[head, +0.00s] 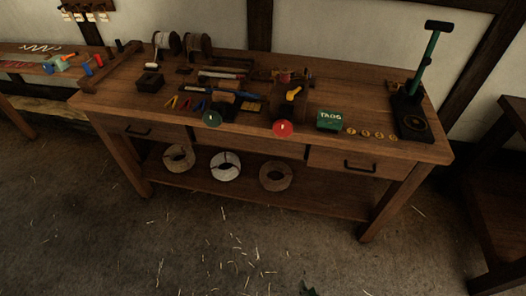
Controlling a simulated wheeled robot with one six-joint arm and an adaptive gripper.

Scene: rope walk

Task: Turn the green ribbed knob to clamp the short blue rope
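A round green knob (212,119) sits at the front edge of the workbench, on a dark clamp block (226,110). Its ribs are too small to make out. A thin bluish length that looks like the short blue rope (247,96) lies just behind the block. I cannot tell whether it passes into the clamp.
A red knob (283,128) on a second block with a yellow lever (293,93) stands to the right. Beyond are a green TAGS box (329,120), yellow discs (364,133) and a tall green-handled press (430,58). Rope coils (225,167) lie on the lower shelf.

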